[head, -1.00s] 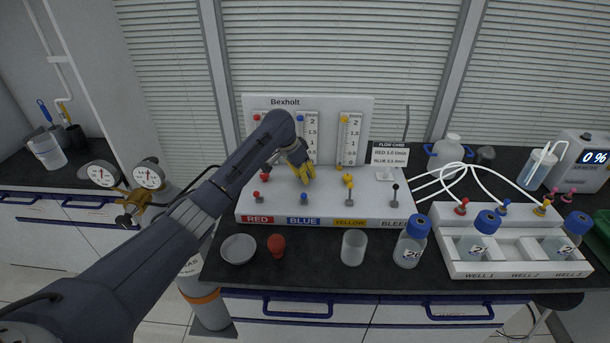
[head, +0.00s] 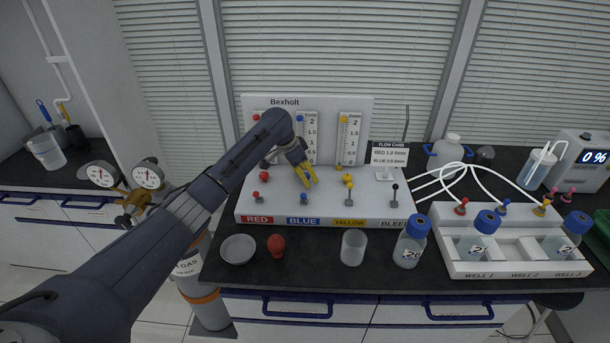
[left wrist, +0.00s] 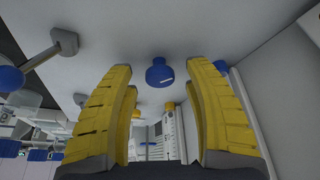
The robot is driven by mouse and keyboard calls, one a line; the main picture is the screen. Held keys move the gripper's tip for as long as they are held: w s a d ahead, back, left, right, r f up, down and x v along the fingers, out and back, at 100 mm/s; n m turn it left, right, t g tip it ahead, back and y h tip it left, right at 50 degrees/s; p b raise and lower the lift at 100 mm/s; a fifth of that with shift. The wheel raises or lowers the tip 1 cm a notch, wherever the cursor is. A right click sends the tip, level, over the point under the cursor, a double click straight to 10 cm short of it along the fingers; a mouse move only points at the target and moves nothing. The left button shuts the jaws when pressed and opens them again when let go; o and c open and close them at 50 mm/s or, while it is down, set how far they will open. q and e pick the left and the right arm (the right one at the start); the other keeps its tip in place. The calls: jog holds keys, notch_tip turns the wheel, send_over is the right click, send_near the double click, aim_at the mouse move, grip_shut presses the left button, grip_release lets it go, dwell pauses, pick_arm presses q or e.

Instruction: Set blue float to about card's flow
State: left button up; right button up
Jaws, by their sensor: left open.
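The white Bexholt panel (head: 360,209) has red, blue and yellow flow scales. A blue marker (head: 300,117) shows at the top of the blue scale (head: 312,127); I cannot tell surely whether it is the float. My left gripper (head: 308,178) is open, its yellow fingers over the panel's blue column. In the left wrist view a blue knob (left wrist: 160,72) lies beyond the gap between the fingertips (left wrist: 160,75), apart from both; the gripper hides it in the head view. The blue lever (head: 304,198) stands in front. The flow card (head: 390,155) seems to read red 1.0, blue 0.5.
Red (head: 265,176) and yellow (head: 348,180) knobs flank the blue column. A bleed lever (head: 395,190) stands at the right. A dish (head: 238,249), red bulb (head: 276,246), beaker (head: 354,248) and blue-capped bottle (head: 410,242) line the front. White tubes run to the well rack (head: 515,268).

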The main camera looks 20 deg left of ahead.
pick_arm(q)
jog(key=v, duration=1.2)
dwell(0.5)
